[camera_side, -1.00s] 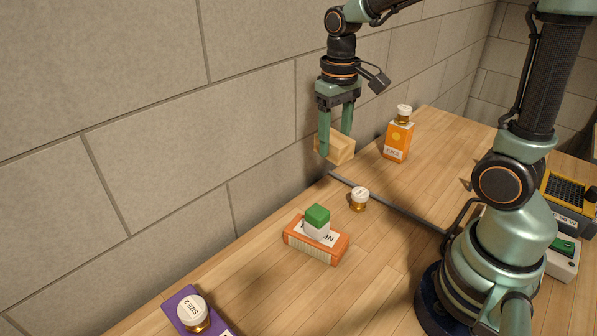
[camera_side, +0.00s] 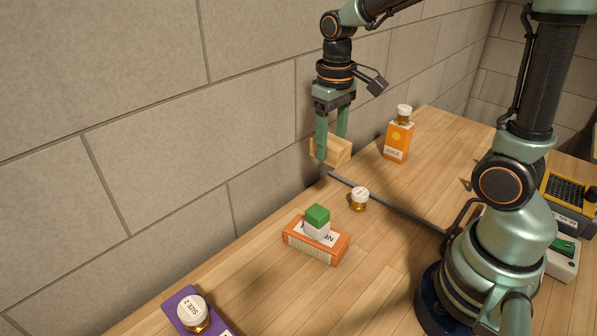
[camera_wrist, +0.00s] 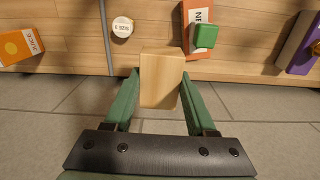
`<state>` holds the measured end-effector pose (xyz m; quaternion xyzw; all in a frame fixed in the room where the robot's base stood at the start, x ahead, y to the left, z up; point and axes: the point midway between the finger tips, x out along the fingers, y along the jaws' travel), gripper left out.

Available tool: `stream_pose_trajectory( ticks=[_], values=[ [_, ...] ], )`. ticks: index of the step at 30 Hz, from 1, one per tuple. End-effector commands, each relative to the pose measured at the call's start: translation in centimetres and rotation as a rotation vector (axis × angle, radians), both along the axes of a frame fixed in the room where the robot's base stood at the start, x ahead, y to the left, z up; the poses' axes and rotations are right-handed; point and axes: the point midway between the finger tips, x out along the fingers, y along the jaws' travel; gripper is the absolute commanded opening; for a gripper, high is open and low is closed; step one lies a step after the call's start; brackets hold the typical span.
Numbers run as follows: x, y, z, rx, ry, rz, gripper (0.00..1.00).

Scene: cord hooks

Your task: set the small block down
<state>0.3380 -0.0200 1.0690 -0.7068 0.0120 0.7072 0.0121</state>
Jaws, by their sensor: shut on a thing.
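The small block (camera_side: 336,149) is pale wood. My gripper (camera_side: 330,152) is shut on it and holds it in the air by the wall, near the table's back edge. In the wrist view the block (camera_wrist: 161,80) sits between the two green fingers of my gripper (camera_wrist: 160,88), with its far end extending past the fingertips. The block's middle is partly hidden by a finger in the side view.
An orange juice carton (camera_side: 398,139) stands behind. A small white-capped jar (camera_side: 359,198) stands beside a dark strip (camera_side: 400,208). A capped jar (camera_side: 194,311) rests on a purple box (camera_side: 180,298).

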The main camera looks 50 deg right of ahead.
Motion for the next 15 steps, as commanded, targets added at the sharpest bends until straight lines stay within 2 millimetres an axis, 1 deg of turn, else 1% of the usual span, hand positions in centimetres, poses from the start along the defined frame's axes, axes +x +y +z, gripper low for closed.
stream_pose_trajectory(
  ticks=[1,2,4,8,9,11,12,14,15],
  values=[
    [0.3,-1.5,-0.3,0.000,0.002,-0.029,0.00],
    [0.4,-2.5,-0.5,0.000,0.002,-0.046,0.00],
    [0.7,-5.1,-1.1,0.000,0.003,-0.089,0.00],
    [0.5,-10.6,-2.4,0.001,0.003,-0.178,0.00],
    [0.3,-12.3,-2.8,0.001,0.004,-0.205,0.00],
    [-0.2,-14.8,-3.5,0.001,0.003,-0.244,0.00],
    [-0.7,-16.5,-3.9,0.001,0.003,-0.271,0.00],
    [-1.5,-19.0,-4.6,0.001,0.003,-0.310,0.00],
    [-2.1,-20.6,-5.0,0.001,0.002,-0.335,0.00]
  ],
)
